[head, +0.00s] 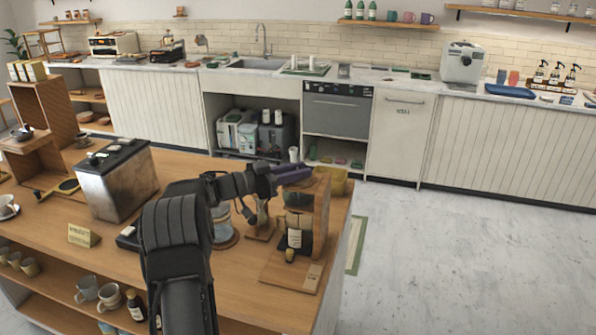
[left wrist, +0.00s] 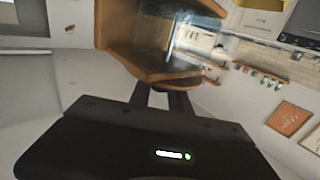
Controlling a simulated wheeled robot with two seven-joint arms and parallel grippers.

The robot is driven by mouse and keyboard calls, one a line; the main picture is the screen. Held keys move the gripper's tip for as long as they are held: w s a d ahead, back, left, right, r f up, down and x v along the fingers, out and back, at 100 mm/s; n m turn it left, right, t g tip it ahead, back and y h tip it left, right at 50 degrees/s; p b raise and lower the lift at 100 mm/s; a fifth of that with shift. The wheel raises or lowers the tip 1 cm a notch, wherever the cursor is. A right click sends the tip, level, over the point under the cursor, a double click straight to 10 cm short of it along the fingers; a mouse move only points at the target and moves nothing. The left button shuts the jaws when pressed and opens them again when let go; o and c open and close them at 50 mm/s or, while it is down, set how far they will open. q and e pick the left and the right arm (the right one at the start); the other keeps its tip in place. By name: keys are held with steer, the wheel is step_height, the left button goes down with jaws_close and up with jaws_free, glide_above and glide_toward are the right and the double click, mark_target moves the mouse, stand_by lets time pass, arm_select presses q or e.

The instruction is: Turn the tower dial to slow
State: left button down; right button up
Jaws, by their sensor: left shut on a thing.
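In the left wrist view the fingers (left wrist: 165,100) meet the wooden edge of the tower (left wrist: 150,66), and a glass vessel (left wrist: 182,32) shows beyond. I cannot make out the dial or its setting; the gripper covers that area. My right gripper is not in view.
A glass vessel (head: 224,222) stands left of the tower, close under my left arm. A metal box (head: 117,180) and a small sign (head: 83,235) stand farther left. Cups sit on the shelf below.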

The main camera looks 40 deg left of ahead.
arm_select(q)
steer(key=c, duration=1.2)
jaws_free()
steer(key=shift+r, duration=0.1)
steer(key=b+v, duration=0.3)
steer(key=v, duration=0.4)
steer(key=shift+s+a, duration=0.15)
steer(key=shift+s, duration=0.15)
